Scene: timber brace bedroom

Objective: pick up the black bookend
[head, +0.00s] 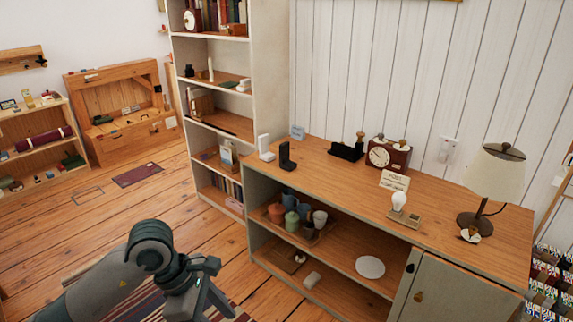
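The black bookend (286,157) is a small L-shaped piece standing upright on the top of the wooden cabinet (330,172), near its left end. A similar white bookend (264,147) stands just to its left, apart from it. My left gripper (212,308) is at the bottom of the head view, low and in front of the cabinet, well away from the bookend. Its two fingers look spread, with nothing seen between them; the tips reach the bottom edge of the picture. My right gripper is not in view.
A black tray (346,151), a red clock (389,154), a card sign (394,181), a bulb on a stand (398,202) and a lamp (497,172) stand further right on the cabinet. A tall bookshelf (272,60) rises behind its left end. Cabinet top before the bookend is clear.

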